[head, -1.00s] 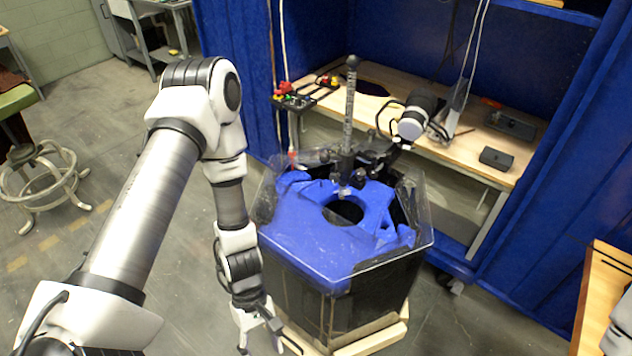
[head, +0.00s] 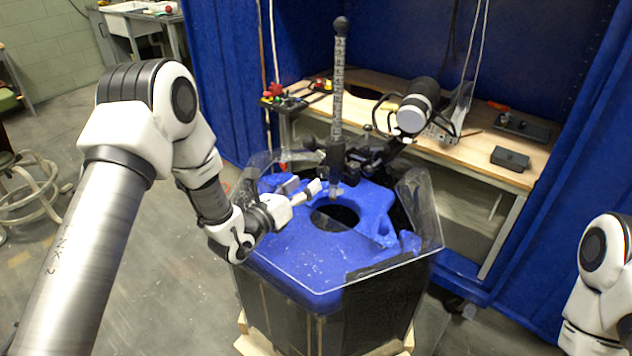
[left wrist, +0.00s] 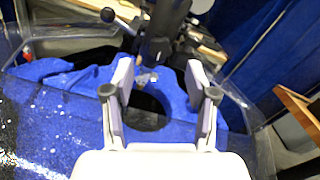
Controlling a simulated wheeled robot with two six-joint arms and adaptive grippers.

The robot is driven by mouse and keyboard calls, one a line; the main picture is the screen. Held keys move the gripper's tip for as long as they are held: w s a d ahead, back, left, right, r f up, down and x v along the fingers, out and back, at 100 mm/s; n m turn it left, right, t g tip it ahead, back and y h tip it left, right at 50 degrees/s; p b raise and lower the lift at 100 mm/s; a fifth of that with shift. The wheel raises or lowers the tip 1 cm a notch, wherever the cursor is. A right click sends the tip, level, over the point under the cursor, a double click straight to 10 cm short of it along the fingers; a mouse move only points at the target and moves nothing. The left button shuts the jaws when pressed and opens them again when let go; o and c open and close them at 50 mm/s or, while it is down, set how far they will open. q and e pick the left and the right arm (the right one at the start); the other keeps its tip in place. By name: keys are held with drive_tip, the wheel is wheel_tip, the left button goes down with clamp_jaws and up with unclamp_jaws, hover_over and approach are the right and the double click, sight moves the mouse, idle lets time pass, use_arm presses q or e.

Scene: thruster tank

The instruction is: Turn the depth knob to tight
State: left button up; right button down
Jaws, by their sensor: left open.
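A post (head: 338,95) with depth marks and a black ball on top stands upright in a black clamp (head: 335,153) over the blue tank top. A small dark knob (head: 308,142) sticks out at the clamp's left; I cannot tell surely that it is the depth knob. In the left wrist view a black ball-ended knob (left wrist: 108,15) shows at the upper left, beside the dark post assembly (left wrist: 160,40). My left gripper (head: 306,188) is open and empty, below and left of the clamp. Its spread fingers (left wrist: 161,80) point towards the post base, apart from the knob.
The blue tank top (head: 300,262) has a round hole and clear raised side panels around it. A black and white cylinder (head: 415,105) stands right of the post. A wooden bench (head: 470,155) and blue curtains lie behind. Part of my right arm shows at the right edge.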

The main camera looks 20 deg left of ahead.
sight(321, 173)
use_arm(q)
drive_tip(key=x, duration=0.5)
drive_tip(key=shift+w+d+f, duration=0.1)
drive_tip(key=shift+w+d, duration=0.2)
drive_tip(key=shift+w, duration=0.25)
